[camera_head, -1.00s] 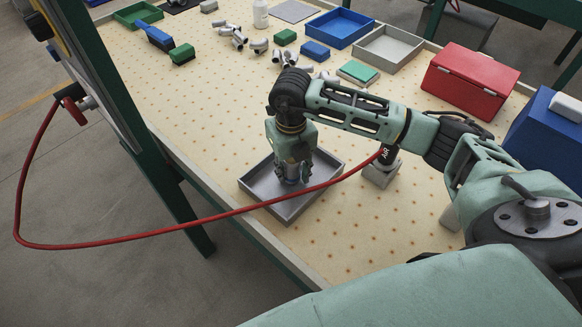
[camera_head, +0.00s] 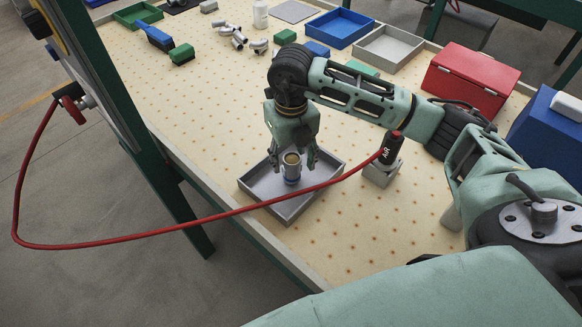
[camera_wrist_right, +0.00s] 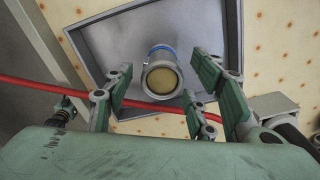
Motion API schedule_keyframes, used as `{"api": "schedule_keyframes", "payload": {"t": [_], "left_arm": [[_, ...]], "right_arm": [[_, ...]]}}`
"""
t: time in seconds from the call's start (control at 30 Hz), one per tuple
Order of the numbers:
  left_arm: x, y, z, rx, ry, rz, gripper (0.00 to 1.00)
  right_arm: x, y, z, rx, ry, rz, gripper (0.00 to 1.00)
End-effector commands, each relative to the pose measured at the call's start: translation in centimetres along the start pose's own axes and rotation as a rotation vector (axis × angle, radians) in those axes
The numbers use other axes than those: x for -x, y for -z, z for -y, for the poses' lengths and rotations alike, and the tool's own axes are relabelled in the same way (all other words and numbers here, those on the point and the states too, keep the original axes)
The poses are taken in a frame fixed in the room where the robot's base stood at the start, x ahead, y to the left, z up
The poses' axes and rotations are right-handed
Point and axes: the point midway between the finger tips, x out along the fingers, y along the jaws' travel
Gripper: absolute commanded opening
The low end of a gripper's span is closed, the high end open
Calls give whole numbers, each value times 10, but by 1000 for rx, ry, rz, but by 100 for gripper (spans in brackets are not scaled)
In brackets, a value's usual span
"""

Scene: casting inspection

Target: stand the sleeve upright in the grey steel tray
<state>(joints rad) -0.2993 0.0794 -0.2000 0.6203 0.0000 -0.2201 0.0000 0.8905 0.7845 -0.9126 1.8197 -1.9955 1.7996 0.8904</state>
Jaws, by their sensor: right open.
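The sleeve (camera_head: 291,168) is a short metal cylinder with a brass-coloured inside and a blue band near its base. It stands upright in the grey steel tray (camera_head: 257,185). In the right wrist view the sleeve (camera_wrist_right: 161,78) shows its open top inside the tray (camera_wrist_right: 105,50). My right gripper (camera_head: 294,160) is open above the tray, with its fingers apart on either side of the sleeve's upper part. In the right wrist view my right gripper (camera_wrist_right: 158,105) has clear gaps to the sleeve. My left gripper is not in view.
A red air hose (camera_head: 130,239) with a black AIR fitting (camera_head: 391,148) crosses in front of the tray. A red box (camera_head: 470,80), blue tray (camera_head: 340,27) and grey tray (camera_head: 388,47) stand farther back. Metal pipe fittings (camera_head: 238,38) lie at the back.

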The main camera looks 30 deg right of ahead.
Motion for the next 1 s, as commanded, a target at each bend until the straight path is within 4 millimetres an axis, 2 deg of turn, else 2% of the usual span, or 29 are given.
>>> {"api": "schedule_keyframes", "payload": {"t": [0.2,0.4,0.57,1.0], "left_arm": [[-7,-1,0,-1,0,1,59],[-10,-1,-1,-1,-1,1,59],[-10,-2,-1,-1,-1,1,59],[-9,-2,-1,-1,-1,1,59]], "right_arm": [[46,-1,0,1,0,5,51],[70,0,0,0,0,1,51],[76,0,0,0,1,-1,51],[75,0,0,0,0,-1,51]]}}
